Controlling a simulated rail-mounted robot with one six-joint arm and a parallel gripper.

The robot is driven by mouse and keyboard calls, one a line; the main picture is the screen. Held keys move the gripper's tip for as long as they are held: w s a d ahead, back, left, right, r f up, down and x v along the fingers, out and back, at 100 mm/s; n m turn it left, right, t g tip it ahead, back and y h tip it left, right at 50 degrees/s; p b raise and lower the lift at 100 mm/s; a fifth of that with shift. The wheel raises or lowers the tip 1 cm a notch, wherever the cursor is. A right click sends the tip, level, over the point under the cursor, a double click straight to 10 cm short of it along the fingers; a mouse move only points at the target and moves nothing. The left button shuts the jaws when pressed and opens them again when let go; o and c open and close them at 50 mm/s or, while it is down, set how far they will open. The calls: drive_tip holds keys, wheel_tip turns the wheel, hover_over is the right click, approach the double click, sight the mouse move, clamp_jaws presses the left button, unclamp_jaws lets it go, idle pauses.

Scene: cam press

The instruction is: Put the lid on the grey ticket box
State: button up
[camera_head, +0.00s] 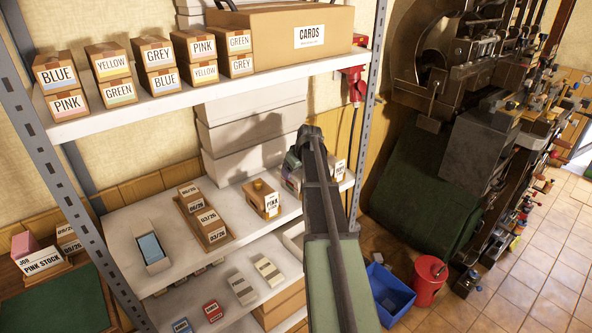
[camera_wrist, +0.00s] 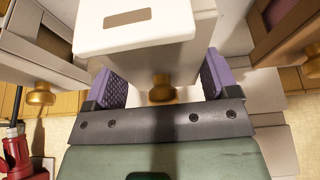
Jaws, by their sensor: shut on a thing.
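The grey ticket box cannot be made out clearly there.
Knobbed boxes flank the gripper closely in the wrist view, left (camera_wrist: 32,62) and right (camera_wrist: 285,28).

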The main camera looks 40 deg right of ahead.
drive_tip(key=shift+f, duration=0.15)
drive_tip(key=shift+f+b, duration=0.4)
drive_tip(key=shift+b, duration=0.15)
drive_tip(key=o, duration=0.8)
drive_tip(key=p+v, duration=1)
drive_tip(key=v, duration=0.1)
